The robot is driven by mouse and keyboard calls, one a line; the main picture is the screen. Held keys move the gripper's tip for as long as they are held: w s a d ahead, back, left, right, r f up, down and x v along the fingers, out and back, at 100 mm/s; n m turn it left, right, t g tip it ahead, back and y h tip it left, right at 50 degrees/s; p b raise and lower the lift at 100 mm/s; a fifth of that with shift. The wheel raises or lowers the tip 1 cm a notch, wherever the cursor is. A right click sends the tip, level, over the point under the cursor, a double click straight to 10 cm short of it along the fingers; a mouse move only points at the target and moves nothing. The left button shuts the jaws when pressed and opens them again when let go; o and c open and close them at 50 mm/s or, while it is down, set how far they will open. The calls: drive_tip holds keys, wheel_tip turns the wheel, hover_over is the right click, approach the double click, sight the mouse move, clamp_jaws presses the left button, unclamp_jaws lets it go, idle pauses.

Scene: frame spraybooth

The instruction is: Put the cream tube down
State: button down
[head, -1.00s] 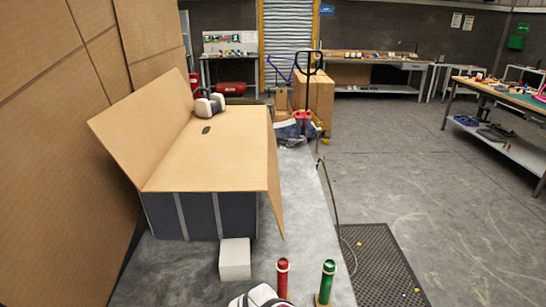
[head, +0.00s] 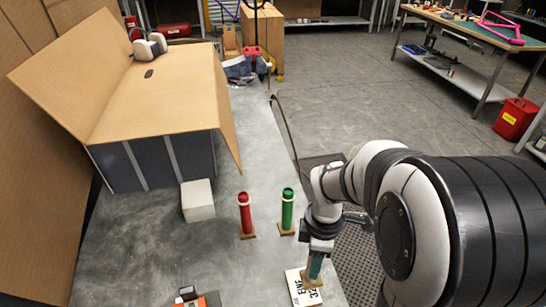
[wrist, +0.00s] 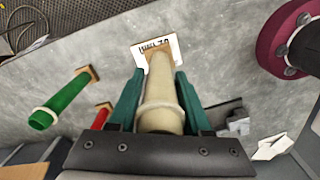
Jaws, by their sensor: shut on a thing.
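The cream tube (wrist: 161,108) lies between the teal fingers of my gripper (wrist: 160,88) in the wrist view. My gripper is shut on it. Its brown square base (wrist: 156,60) is at the far end, over a white card with black print (wrist: 172,44). In the head view my gripper (head: 315,268) points down over the same white card (head: 298,288), and the tube's body is mostly hidden by the gripper. I cannot tell whether the base touches the card. A green tube (head: 287,211) and a red tube (head: 245,214) stand upright on brown bases to the left.
A white block (head: 198,201) stands beside the large open cardboard-topped box (head: 165,95). An orange and white object (head: 188,299) lies at the front edge of view. A dark perforated mat (head: 357,268) is right of the grey surface. Bare grey surface lies left of the tubes.

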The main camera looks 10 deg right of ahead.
sight(307, 268)
drive_tip(key=f, duration=0.3)
drive_tip(key=w+a+f, duration=0.1)
drive_tip(key=f, duration=0.1)
drive_tip(key=shift+a, duration=0.1)
drive_tip(key=shift+f, duration=0.1)
drive_tip(key=shift+c, duration=1.7)
unclamp_jaws()
wheel_tip(307, 268, up, 12)
drive_tip(key=shift+f, duration=0.1)
drive_tip(key=shift+s+a+r+m, duration=0.35)
drive_tip(key=shift+s+r+m, duration=0.15)
drive_tip(key=shift+s, duration=0.05)
drive_tip(key=s+a+m+y, duration=0.1)
drive_tip(key=s+a+m, duration=0.3)
drive_tip(key=s+m, duration=0.4)
drive_tip(key=s+a+m, duration=0.3)
drive_tip(key=s+m, duration=0.6)
drive_tip(key=m, duration=0.1)
drive_tip(key=shift+a+r+y, duration=0.35)
drive_tip(key=shift+y, duration=0.05)
